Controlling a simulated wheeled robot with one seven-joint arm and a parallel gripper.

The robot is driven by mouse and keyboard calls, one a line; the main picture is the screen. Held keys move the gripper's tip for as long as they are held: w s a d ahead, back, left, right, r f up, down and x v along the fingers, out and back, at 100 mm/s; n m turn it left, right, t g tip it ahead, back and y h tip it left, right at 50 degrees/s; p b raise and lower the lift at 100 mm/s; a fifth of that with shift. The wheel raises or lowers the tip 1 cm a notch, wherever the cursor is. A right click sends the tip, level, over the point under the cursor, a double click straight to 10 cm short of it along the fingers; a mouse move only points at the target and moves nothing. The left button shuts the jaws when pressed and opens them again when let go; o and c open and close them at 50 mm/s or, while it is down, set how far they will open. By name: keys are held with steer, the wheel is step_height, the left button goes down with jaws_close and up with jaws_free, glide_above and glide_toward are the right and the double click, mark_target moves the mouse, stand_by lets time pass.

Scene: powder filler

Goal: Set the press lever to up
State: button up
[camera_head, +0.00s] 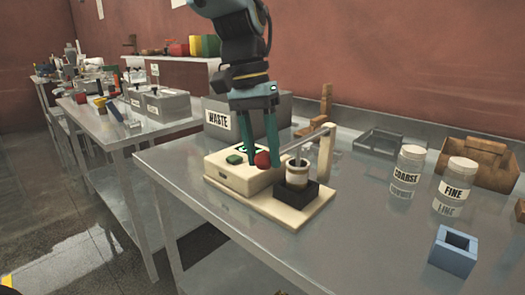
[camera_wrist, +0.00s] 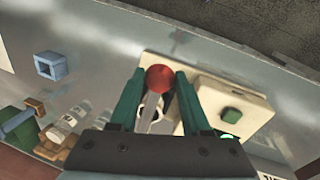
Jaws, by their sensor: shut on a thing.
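The press stands on a cream base (camera_head: 300,214) on the metal table. Its grey lever arm (camera_head: 308,139) runs from the upright post (camera_head: 326,155) down to the left and ends in a red ball knob (camera_head: 262,159). My gripper (camera_head: 261,162) points down with its green fingers at the knob. In the wrist view the red knob (camera_wrist: 160,78) lies between the tips of my gripper (camera_wrist: 160,80), which is shut on it. A white cup (camera_head: 297,172) sits in the black holder (camera_head: 290,202) under the lever. A cream box with a green button (camera_head: 235,159) is left of it.
A grey WASTE bin (camera_head: 218,121) stands behind the press. COARSE (camera_head: 405,172) and FINE (camera_head: 455,186) jars, a blue square holder (camera_head: 453,251) and a wooden box (camera_head: 475,163) are to the right. The front of the table is clear.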

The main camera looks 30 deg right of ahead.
jaws_close()
stand_by(0.8)
